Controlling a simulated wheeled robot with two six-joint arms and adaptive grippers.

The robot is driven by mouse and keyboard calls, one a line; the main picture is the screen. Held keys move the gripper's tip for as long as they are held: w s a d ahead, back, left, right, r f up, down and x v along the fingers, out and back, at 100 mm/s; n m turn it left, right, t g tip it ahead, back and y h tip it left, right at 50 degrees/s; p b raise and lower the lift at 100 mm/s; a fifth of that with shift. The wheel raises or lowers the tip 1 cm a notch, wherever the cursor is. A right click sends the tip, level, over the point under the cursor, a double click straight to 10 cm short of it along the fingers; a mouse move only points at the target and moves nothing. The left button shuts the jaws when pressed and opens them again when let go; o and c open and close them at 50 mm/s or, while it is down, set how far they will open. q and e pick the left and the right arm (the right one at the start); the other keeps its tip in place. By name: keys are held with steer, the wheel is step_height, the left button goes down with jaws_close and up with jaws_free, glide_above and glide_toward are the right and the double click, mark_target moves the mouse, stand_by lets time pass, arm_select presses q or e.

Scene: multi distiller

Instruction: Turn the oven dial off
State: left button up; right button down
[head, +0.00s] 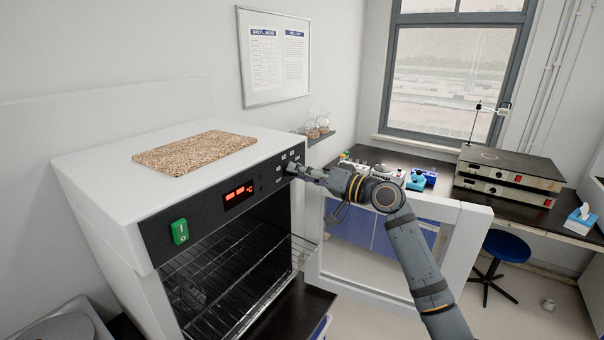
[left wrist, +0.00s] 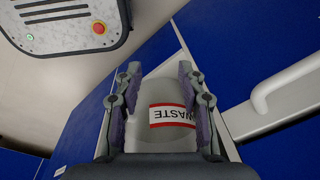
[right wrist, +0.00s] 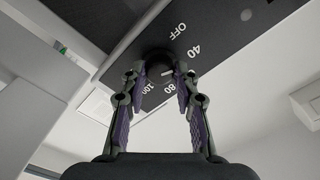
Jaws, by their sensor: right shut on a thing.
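The oven (head: 90,165) stands at the left in the head view, its white-framed door (head: 460,225) swung open. My right gripper (head: 294,170) is at the right end of its black control panel (head: 155,238). In the right wrist view, my right gripper (right wrist: 160,69) is shut on the dark round dial (right wrist: 157,62), with a fingertip on each side. Labels OFF, 40, 80 and 100 surround the dial. Its white mark seems to point toward 80. My left gripper (left wrist: 160,70) is open and empty in the left wrist view.
A white bin labelled WASTE (left wrist: 170,95) lies beyond the left fingers. A cork-like board (head: 195,152) rests on the oven. A green switch (head: 180,231) and red display (head: 238,195) are on the panel. A blue stool (head: 507,246) stands at right.

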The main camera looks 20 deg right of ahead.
steer(key=shift+f+n+b, duration=0.1)
steer(key=shift+n+b, duration=4.4)
steer(key=shift+b, duration=0.65)
steer(key=c, duration=1)
jaws_free()
